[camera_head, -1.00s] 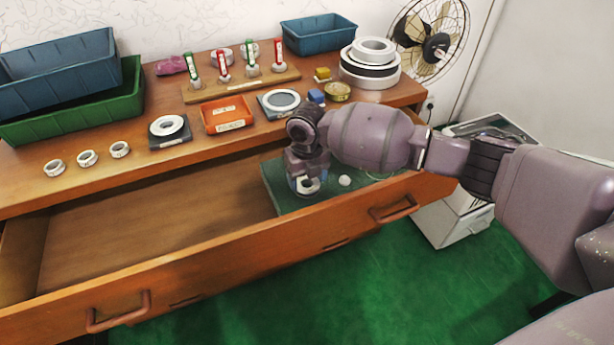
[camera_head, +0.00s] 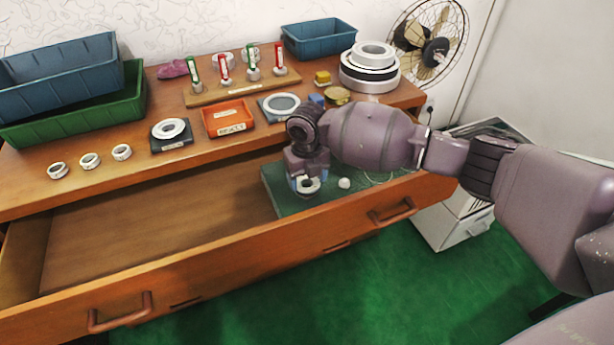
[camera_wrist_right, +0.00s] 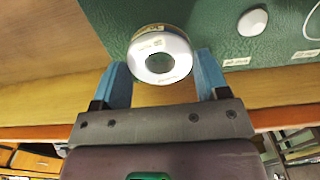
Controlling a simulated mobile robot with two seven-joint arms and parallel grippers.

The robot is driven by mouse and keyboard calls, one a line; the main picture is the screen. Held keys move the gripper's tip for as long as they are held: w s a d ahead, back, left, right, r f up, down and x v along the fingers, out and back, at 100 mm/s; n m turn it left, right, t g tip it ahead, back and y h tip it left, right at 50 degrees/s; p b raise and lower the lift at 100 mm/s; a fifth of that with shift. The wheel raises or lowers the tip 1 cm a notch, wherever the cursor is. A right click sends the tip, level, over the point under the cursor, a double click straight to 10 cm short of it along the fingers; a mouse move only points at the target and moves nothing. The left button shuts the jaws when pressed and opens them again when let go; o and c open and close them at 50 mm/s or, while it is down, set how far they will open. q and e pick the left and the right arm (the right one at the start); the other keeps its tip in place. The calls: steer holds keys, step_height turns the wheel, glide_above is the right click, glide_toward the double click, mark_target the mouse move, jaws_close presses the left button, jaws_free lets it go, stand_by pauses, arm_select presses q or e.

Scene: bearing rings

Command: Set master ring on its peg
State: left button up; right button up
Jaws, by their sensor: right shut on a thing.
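My right gripper (camera_head: 306,182) is over the left part of a green board (camera_head: 283,196) at the right end of the open drawer. It is shut on a white ring (camera_head: 309,187) with a dark hole and pale labels. In the right wrist view the ring (camera_wrist_right: 176,67) sits between the two blue fingers (camera_wrist_right: 161,75), in front of the board. A round white knob, perhaps the top of a peg (camera_head: 344,183), stands on the board to the right of the ring; it also shows in the right wrist view (camera_wrist_right: 252,22). I cannot tell whether the ring touches the board. My left gripper is out of view.
The drawer front (camera_head: 240,258) runs close before the gripper. The rest of the drawer (camera_head: 150,215) is empty. On the desktop stand several small rings (camera_head: 89,161), an orange tray (camera_head: 228,118), a rack of red and green gauges (camera_head: 240,92) and stacked large rings (camera_head: 370,70).

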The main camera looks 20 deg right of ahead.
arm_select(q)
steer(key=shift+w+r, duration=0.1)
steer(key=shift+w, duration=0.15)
arm_select(e)
steer(key=shift+r, duration=0.1)
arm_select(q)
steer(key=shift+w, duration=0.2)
arm_select(e)
steer(key=shift+f, duration=0.2)
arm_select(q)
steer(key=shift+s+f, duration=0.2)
arm_select(e)
steer(key=shift+f, duration=0.3)
steer(key=shift+f+b, duration=0.3)
steer(key=shift+f, duration=0.05)
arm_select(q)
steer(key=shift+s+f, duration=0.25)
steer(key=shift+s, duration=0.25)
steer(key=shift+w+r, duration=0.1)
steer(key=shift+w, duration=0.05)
arm_select(e)
steer(key=shift+r, duration=0.2)
steer(key=shift+r+p, duration=0.3)
steer(key=shift+r, duration=0.15)
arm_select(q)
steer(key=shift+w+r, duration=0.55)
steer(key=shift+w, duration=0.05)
arm_select(e)
steer(key=shift+r, duration=0.2)
